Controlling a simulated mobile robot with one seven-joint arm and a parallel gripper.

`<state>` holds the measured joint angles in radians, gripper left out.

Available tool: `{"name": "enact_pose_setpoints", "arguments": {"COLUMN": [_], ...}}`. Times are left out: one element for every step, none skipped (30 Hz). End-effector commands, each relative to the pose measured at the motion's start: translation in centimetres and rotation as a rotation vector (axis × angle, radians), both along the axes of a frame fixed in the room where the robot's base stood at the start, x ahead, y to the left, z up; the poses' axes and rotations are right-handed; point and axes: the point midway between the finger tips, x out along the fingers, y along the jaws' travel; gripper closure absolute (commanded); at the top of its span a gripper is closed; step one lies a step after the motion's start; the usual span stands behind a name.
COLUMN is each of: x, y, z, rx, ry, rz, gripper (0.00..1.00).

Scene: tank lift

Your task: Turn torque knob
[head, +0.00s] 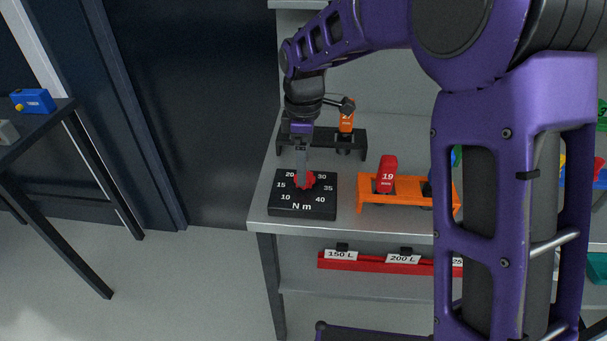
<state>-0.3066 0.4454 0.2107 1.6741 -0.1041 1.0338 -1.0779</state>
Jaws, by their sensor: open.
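The torque knob (308,180) is red and sits on a black dial plate (304,208) marked "N m". White numbers 10, 15, 20, 30, 35 and 40 ring the knob. The plate lies at the left end of the grey bench. My gripper (303,178) points down from above with its fingertips at the knob. It is open, and the fingers partly cover the knob. I cannot tell whether they touch it. The knob's pointer direction is too small to read.
An orange rack (411,189) with a red "19" piece (387,176) stands right of the plate. A black rack (347,140) with an orange piece (347,118) is behind. A red labelled rail (362,263) is on the shelf below. My arm hides the bench's right part.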

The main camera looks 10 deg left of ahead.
Motion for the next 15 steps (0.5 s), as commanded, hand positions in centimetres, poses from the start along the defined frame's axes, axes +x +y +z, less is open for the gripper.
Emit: {"name": "enact_pose_setpoints", "arguments": {"x": [0.0, 0.0, 0.0, 0.0, 0.0, 0.0, 0.0, 0.0, 0.0, 0.0, 0.0, 0.0, 0.0, 0.0, 0.0], "y": [0.0, 0.0, 0.0, 0.0, 0.0, 0.0, 0.0, 0.0, 0.0, 0.0, 0.0, 0.0, 0.0, 0.0, 0.0], "z": [-1.0, -1.3, -1.8, -2.1, -2.3, -2.5, -2.7, -2.8, -2.9, -2.9, -2.9, -2.9, -2.9, -2.9, -2.9], "rx": [-0.001, -0.001, -0.001, -0.001, -0.001, -0.001, -0.001, -0.001, 0.000, 0.000, 0.000, 0.000, 0.000, 0.000, 0.000], "ry": [0.002, 0.002, 0.001, 0.001, 0.001, 0.001, 0.000, 0.000, -0.001, -0.001, -0.001, -0.001, -0.001, -0.001, -0.001], "rz": [0.000, 0.000, 0.000, -0.001, -0.001, -0.001, -0.001, -0.001, -0.001, -0.001, -0.001, -0.001, -0.001, -0.001, -0.001], "gripper": [0.17, 0.17, 0.17, 0.17, 0.17, 0.17, 0.17, 0.17, 0.17, 0.17, 0.17, 0.17, 0.17, 0.17, 0.17]}}
